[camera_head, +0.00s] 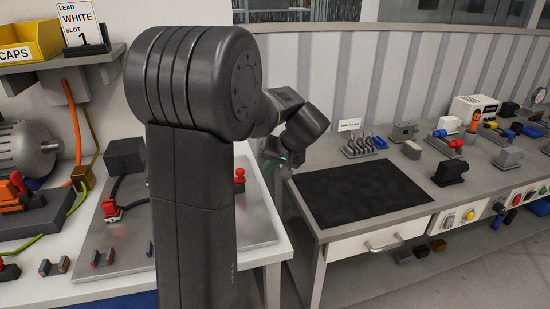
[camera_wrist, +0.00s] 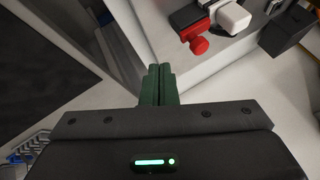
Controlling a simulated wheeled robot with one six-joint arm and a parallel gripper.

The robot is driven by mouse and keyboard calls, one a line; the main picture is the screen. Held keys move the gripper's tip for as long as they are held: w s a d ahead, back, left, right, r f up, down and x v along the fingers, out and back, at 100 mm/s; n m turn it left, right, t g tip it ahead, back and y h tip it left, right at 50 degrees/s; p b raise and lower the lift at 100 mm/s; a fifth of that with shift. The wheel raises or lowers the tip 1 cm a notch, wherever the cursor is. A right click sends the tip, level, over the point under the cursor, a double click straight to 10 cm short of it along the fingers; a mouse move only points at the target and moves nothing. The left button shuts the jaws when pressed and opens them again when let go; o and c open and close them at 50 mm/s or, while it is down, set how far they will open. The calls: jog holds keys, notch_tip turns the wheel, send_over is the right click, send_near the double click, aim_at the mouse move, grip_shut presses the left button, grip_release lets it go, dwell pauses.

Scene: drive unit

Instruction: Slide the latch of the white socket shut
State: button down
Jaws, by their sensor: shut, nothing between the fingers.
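In the wrist view, a white block (camera_wrist: 234,18), which looks like the white socket, sits near the top edge of the picture on a pale surface. A red knobbed part (camera_wrist: 197,44) lies just left of it and in front. I cannot tell whether its latch is open or shut. My gripper (camera_wrist: 160,70) has its green fingers together, empty and apart from the block. In the head view my gripper (camera_head: 284,160) is beside the bench edge, partly hidden by my arm. A red knob (camera_head: 239,176) shows there on the left bench; the white socket is not identifiable.
A sign (camera_head: 82,24) reads "LEAD WHITE SLOT 1". The left bench holds a dark box (camera_head: 125,157) and a red-topped part (camera_head: 111,209). The right bench has a clear black mat (camera_head: 360,192) and a hook rack (camera_head: 363,145). A floor gap separates the benches.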

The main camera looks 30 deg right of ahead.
jog(key=w+a+f, duration=0.1)
jog(key=w+a+f+p, duration=0.1)
jog(key=w+a, duration=0.1)
jog(key=shift+w+f, duration=0.25)
jog(key=shift+w, duration=0.05)
jog(key=shift+w+a, duration=0.35)
jog(key=shift+a, duration=0.05)
jog(key=shift+a+f, duration=0.1)
jog(key=shift+w+a+b, duration=0.15)
jog(key=shift+a+b, duration=0.25)
jog(key=shift+a, duration=0.45)
